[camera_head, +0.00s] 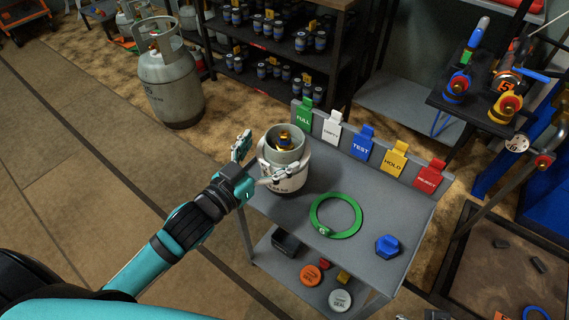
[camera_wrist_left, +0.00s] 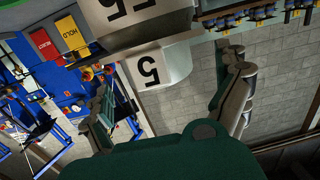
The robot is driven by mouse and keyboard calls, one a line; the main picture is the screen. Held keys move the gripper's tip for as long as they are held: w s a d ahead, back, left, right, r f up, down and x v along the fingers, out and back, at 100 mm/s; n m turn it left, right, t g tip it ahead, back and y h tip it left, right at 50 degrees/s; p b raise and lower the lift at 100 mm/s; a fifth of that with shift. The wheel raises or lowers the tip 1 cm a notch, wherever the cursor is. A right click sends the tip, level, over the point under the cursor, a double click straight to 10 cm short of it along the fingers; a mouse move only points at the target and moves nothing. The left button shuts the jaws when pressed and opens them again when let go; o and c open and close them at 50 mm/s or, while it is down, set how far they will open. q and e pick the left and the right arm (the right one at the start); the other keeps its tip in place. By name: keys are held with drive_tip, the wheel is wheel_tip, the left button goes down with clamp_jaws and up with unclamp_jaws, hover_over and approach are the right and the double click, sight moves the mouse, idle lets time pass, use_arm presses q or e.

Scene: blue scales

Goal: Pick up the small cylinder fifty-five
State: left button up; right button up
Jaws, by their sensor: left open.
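The small cylinder fifty-five (camera_head: 291,184) is a pale grey gas bottle with a round collar and a brass valve on top. It stands upright at the left end of the grey cart top. In the left wrist view the cylinder (camera_wrist_left: 160,72) fills the upper middle, its black 55 marking upside down. My left gripper (camera_head: 262,161) is open at the cylinder's left side, with one finger towards its far side and one across its near side. In the left wrist view the fingers are spread either side of the cylinder's lower part. Contact cannot be told. My right gripper is not seen.
A green ring (camera_head: 336,215) and a blue hexagonal piece (camera_head: 387,246) lie on the cart top (camera_head: 362,264). Coloured label tags, including a green one (camera_head: 303,117) and a red one (camera_head: 430,177), line its back edge. A larger gas cylinder (camera_head: 170,85) stands on the floor behind.

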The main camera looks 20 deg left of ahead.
sight(281, 143)
use_arm(q)
drive_tip(key=b+x, duration=0.1)
drive_tip(key=x, duration=0.3)
drive_tip(key=shift+w+d+r, duration=0.15)
drive_tip(key=shift+w+d, duration=0.1)
drive_tip(key=shift+w, duration=0.05)
drive_tip(key=shift+w+d, duration=0.1)
drive_tip(key=shift+w, duration=0.1)
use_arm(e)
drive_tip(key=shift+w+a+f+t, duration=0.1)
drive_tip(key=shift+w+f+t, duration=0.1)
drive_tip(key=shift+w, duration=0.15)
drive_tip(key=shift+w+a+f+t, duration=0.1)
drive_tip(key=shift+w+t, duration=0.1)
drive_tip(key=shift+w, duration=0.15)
use_arm(q)
drive_tip(key=shift+c, duration=0.4)
drive_tip(key=c, duration=1.5)
drive_tip(key=shift+r, duration=0.1)
